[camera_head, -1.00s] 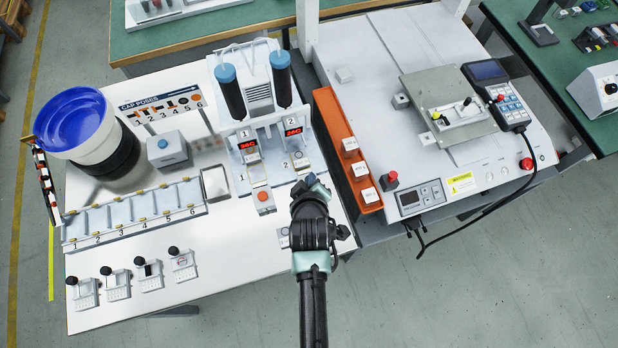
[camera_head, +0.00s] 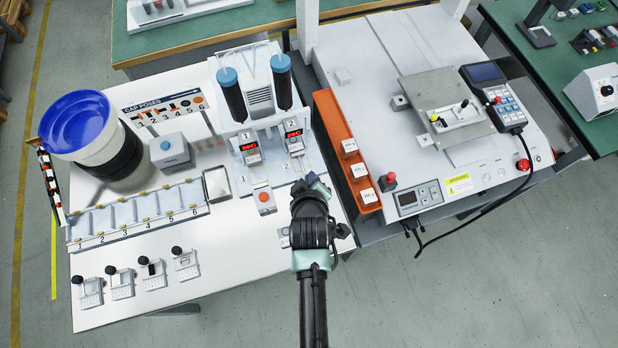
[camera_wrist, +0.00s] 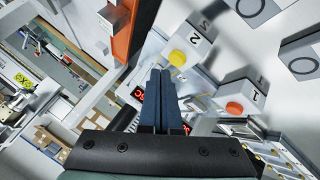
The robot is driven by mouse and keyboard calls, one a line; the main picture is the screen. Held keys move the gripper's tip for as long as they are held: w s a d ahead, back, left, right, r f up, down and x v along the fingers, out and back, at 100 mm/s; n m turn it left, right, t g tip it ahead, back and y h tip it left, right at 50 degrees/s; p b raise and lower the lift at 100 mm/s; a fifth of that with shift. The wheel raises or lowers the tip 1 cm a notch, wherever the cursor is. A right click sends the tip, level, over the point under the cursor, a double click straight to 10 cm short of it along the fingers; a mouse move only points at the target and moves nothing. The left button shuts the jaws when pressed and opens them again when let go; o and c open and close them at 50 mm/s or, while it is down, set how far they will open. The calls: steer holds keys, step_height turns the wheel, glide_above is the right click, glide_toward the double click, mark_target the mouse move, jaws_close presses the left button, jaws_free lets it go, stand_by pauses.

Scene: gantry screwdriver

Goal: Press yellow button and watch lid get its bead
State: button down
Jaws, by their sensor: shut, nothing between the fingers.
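The yellow button (camera_wrist: 178,58) sits on a small white box marked 2 in the wrist view; my gripper hides it in the head view. My gripper (camera_wrist: 161,73) is shut and empty, its fingertips just beside the yellow button. I cannot tell whether they touch it. In the head view my gripper (camera_head: 313,183) is in front of station 2. The orange button (camera_head: 264,197) of station 1 is to its left, and shows in the wrist view (camera_wrist: 234,108). Two dark dispensers (camera_head: 231,92) with blue caps stand behind lit red displays (camera_head: 249,152). I cannot make out a lid or bead.
An orange bin strip (camera_head: 340,140) stands close right of my gripper, beside a white machine (camera_head: 430,130). A blue bowl feeder (camera_head: 78,120), a numbered tray (camera_head: 125,215) and several small lever fixtures (camera_head: 152,272) are at left.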

steer(key=shift+r, duration=0.1)
step_height(320, 180, up, 6)
steer(key=p, duration=0.5)
steer(key=shift+p, duration=0.35)
